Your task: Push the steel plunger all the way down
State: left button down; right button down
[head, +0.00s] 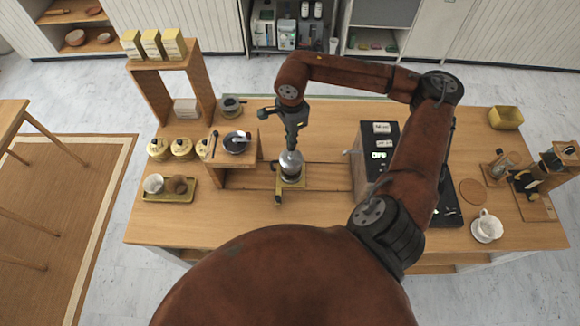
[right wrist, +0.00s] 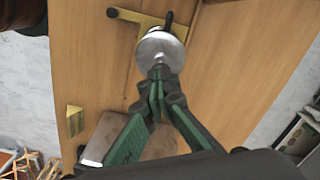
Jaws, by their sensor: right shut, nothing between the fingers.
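The steel plunger (head: 291,164) stands upright on a brass-coloured base (head: 293,184) near the middle of the wooden counter. In the right wrist view the plunger (right wrist: 153,45) shows as a round steel top with a small knob, and part of the base (right wrist: 127,15) shows beyond it. My right gripper (head: 292,143) is shut and empty, pointing down directly over the plunger. In the right wrist view its fingertips (right wrist: 159,74) meet at the knob; I cannot tell whether they touch it. How far down the plunger sits is hidden. My left gripper is not in view.
A wooden stand (head: 233,160) with a dark dish is close on the left. A black machine (head: 382,158) stands on the right, under my right arm. Brass canisters (head: 181,148) and a tray (head: 170,197) are further left. The counter in front of the plunger is clear.

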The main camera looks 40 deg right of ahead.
jog(key=shift+f+b, duration=1.35)
jog(key=shift+f, duration=0.3)
jog(key=shift+r, duration=0.1)
dwell(0.3)
jog(key=shift+r+p, duration=1.95)
jog(key=shift+r, duration=2.05)
